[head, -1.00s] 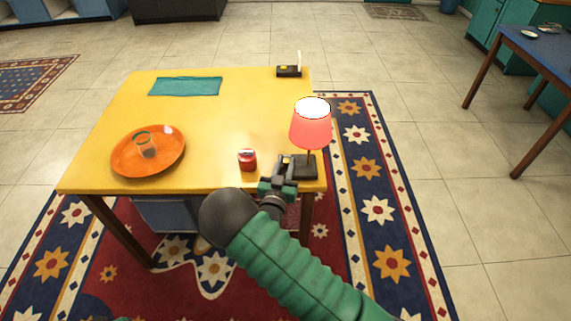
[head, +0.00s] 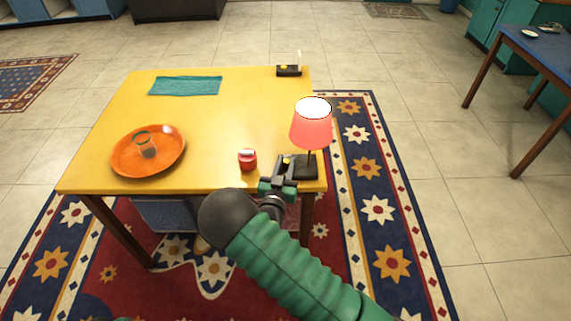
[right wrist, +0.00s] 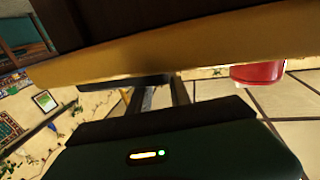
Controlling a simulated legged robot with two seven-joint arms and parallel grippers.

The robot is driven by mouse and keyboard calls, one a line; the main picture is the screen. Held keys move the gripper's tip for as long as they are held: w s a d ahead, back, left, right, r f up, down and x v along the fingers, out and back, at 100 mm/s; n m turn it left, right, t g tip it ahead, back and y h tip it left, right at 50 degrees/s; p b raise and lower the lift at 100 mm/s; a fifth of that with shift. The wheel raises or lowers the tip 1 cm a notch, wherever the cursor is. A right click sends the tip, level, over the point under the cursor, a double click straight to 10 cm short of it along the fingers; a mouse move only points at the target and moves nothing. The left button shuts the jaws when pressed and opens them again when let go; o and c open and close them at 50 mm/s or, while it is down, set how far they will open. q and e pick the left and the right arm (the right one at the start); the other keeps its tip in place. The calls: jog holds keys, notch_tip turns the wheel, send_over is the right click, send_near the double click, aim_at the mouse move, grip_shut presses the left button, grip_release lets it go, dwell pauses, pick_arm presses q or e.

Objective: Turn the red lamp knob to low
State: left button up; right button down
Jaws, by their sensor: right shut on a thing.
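The lamp has a lit red shade (head: 311,128) and a dark base (head: 307,170) at the table's front right corner. My right gripper (head: 286,164) reaches in over the front edge to the left side of the base. It is shut on the lamp knob, which its fingers mostly hide; I cannot read the knob's setting. In the right wrist view the two dark fingers (right wrist: 162,95) run up to a dark shape, and the knob cannot be made out. My left gripper is not in view.
A red can (head: 248,160) stands just left of my right gripper on the yellow table (head: 215,125). A teal cloth (head: 185,86) and a small dark device (head: 289,71) lie at the back.

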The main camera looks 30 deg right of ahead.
jog(key=shift+s+a+f, duration=0.1)
jog(key=shift+a+f, duration=0.05)
jog(key=shift+f, duration=0.2)
jog(key=c, duration=1.2)
grip_release()
jog(key=shift+r, duration=0.2)
